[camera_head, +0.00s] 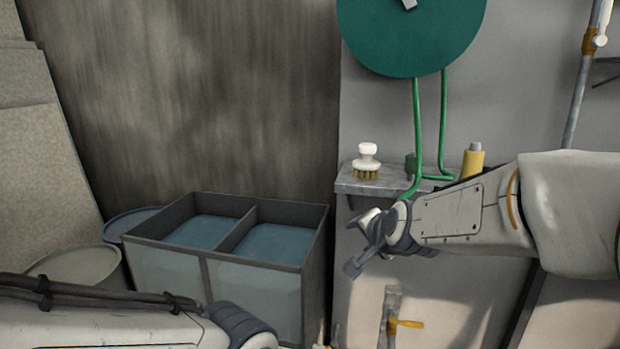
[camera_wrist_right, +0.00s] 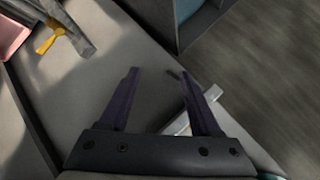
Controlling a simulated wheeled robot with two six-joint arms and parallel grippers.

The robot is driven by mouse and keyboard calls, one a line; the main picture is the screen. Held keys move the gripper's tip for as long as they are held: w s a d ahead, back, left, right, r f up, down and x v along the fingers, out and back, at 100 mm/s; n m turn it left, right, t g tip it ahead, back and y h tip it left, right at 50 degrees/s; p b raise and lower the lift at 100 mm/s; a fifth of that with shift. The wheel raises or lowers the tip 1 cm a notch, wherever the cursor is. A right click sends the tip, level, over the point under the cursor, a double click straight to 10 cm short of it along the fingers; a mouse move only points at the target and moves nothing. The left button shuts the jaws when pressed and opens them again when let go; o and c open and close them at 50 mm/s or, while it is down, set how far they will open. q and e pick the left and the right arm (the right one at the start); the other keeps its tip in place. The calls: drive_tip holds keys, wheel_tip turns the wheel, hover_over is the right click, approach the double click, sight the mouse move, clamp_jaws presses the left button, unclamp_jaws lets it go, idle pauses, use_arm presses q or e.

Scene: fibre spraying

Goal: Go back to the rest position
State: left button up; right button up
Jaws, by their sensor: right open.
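My right gripper (camera_head: 360,243) is in front of the grey wall panel, just below and in front of the small shelf (camera_head: 385,183). In the right wrist view its two dark fingers (camera_wrist_right: 159,72) stand apart with nothing between them. A pale bar-like thing (camera_wrist_right: 212,95) lies partly hidden behind the finger on the right; I cannot tell what it is. My left arm comes in at the lower left, and its gripper fingers are outside the picture.
A white-handled brush (camera_head: 366,163) and a yellow bottle (camera_head: 473,160) stand on the shelf. A green hose (camera_head: 417,120) hangs from a round green reel (camera_head: 412,40). A two-compartment bin (camera_head: 230,285) stands at left centre. A pipe with a yellow tap (camera_head: 405,324) is below.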

drive_tip(key=s+d+f+n+g+h, duration=0.1)
drive_tip(key=s+d+f+n+g, duration=0.35)
drive_tip(key=s+f, duration=0.5)
drive_tip(key=s+d+f+n+g+h, duration=0.1)
drive_tip(key=s+d+f+n+g, duration=0.35)
drive_tip(key=s+f, duration=0.5)
drive_tip(key=s+a+r+n+g+y, duration=0.1)
drive_tip(key=s+a+r+n, duration=0.25)
drive_tip(key=s+a, duration=0.45)
drive_tip(key=s+a+r+n+g, duration=0.1)
drive_tip(key=s+a+r+n, duration=0.2)
drive_tip(key=s+a+n, duration=0.3)
wheel_tip(320, 180, up, 36)
drive_tip(key=m+p, duration=0.1)
drive_tip(key=p, duration=3.5)
drive_tip(key=shift+s+a, duration=0.3)
drive_tip(key=shift+a, duration=0.1)
drive_tip(key=shift+f+m, duration=0.15)
drive_tip(key=shift+m, duration=0.1)
